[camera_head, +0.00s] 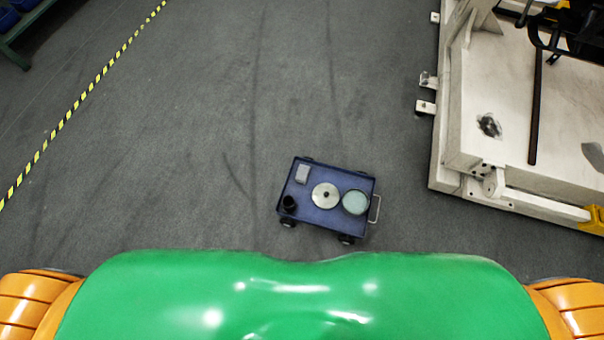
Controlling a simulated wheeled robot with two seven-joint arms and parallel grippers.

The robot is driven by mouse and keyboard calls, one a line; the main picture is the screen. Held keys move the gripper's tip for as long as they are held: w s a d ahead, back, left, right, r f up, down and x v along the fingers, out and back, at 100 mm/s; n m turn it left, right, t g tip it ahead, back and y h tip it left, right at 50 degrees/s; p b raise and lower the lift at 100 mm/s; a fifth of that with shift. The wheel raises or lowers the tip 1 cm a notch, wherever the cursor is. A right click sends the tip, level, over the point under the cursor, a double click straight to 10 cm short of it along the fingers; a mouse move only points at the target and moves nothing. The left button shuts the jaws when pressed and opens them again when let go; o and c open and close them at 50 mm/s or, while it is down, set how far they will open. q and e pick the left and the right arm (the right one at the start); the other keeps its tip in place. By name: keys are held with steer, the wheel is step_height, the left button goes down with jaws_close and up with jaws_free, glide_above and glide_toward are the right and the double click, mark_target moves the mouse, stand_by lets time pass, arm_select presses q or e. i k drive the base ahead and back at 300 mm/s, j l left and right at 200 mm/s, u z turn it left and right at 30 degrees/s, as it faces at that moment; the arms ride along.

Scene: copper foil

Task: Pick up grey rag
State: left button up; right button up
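A small crumpled dark grey patch (489,125) lies on the white platform of the machine at the right; it looks like a rag, but it is too small to be sure. Another flat grey patch (593,155) shows near the right edge on the same platform. A small light grey block-like item (302,173) sits in the far left corner of the blue cart; I cannot tell if it is cloth. Neither of my grippers is in view; only my green body and orange shoulder parts show along the bottom.
The blue cart (325,222) stands just ahead, holding a silver disc (326,195), a pale green round item (355,202) and a black cup (290,203). The white machine platform (510,155) fills the right. Yellow-black floor tape (75,105) runs at left. Grey floor between is clear.

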mark_target(303, 171)
steer(key=k+l, duration=1)
steer(key=l, duration=0.15)
